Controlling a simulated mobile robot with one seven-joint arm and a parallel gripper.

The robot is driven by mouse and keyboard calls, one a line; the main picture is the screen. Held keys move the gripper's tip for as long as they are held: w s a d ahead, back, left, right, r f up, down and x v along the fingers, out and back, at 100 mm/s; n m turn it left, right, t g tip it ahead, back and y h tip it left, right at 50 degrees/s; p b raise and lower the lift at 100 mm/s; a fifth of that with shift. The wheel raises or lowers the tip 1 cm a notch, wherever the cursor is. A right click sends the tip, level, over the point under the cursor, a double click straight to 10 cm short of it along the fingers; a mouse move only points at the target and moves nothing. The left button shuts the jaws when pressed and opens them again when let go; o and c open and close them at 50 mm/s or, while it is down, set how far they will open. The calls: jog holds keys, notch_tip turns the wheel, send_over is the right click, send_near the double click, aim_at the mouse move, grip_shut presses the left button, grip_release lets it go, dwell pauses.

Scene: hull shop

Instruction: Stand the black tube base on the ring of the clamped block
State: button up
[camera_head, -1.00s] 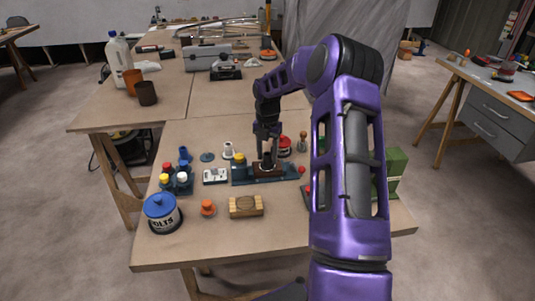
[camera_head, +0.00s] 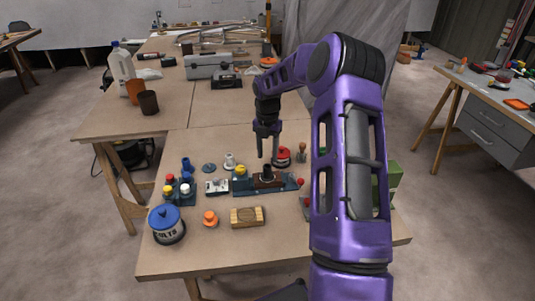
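The clamped block (camera_head: 277,182) is brown and sits in a dark blue vise (camera_head: 291,184) near the middle of the front table. The black tube base (camera_head: 267,172) stands upright on top of the block, about at its middle. The ring under it is too small and covered to make out. My gripper (camera_head: 267,156) points down just above the black tube base, apart from it. Its two fingers are spread with nothing between them.
A wooden block (camera_head: 247,224), an orange knob (camera_head: 210,219) and a blue-lidded bolts tin (camera_head: 166,225) lie in front. A white switch box (camera_head: 217,187) and a rack of coloured caps (camera_head: 180,191) are left. A red tin (camera_head: 282,157) stands behind.

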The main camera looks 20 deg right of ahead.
jog(key=shift+r, duration=2.55)
